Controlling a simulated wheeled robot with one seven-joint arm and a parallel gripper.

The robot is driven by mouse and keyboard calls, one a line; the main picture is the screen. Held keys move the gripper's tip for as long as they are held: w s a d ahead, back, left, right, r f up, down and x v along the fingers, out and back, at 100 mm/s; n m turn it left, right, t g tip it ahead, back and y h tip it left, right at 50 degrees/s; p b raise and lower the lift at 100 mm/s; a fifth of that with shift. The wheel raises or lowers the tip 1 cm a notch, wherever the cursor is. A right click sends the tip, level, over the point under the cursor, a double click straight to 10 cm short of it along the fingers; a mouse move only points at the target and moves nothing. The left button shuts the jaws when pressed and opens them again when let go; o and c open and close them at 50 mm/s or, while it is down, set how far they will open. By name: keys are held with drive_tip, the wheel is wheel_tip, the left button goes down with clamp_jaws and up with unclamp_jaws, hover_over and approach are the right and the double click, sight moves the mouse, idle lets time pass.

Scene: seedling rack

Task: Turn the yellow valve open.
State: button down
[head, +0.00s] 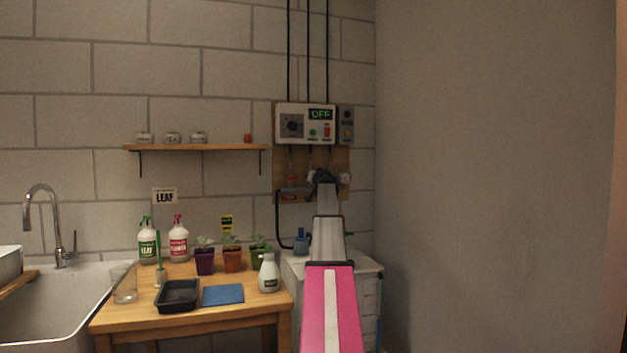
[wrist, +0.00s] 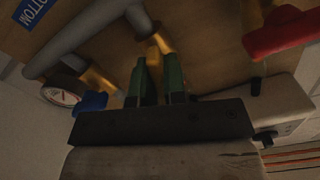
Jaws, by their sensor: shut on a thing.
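In the wrist view, the two green fingers of my gripper (wrist: 158,72) are closed around a yellow piece (wrist: 157,46) at the pipework, which I take to be the yellow valve's handle. The fingers hide much of it, so its exact turn angle cannot be told. In the head view my gripper (head: 322,176) is at the brown pipe board (head: 283,160) below the control box, and my arm hides the yellow valve there.
In the wrist view a red handle (wrist: 283,33) is at the upper right, a blue handle (wrist: 90,102) and a round gauge (wrist: 61,96) at the left. The control box (head: 306,124) reads OFF. A wooden table (head: 187,315) with pots and bottles stands left of my arm.

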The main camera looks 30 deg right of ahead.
drive_tip(key=shift+f+n, duration=0.1)
drive_tip(key=shift+n, duration=1.9)
drive_tip(key=c, duration=1.2)
unclamp_jaws()
drive_tip(key=shift+s, duration=0.15)
drive_tip(key=v, duration=1)
drive_tip(key=shift+s, duration=0.3)
